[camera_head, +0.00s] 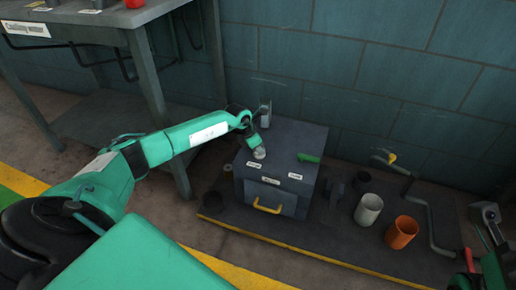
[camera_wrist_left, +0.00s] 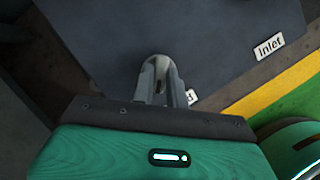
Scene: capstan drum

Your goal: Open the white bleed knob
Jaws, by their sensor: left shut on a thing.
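The white bleed knob (camera_head: 259,153) sits on the top left part of a dark grey box (camera_head: 290,140). My left gripper (camera_head: 254,141) reaches down to it from the left and is shut on it.
The box also has a green lever (camera_head: 308,158), white labels, one reading Inlet (camera_wrist_left: 269,46), and a yellow front handle (camera_head: 268,208). A white cup (camera_head: 368,210), an orange cup (camera_head: 402,233) and a bent grey pipe (camera_head: 432,215) stand to the right. A table (camera_head: 95,35) stands at left.

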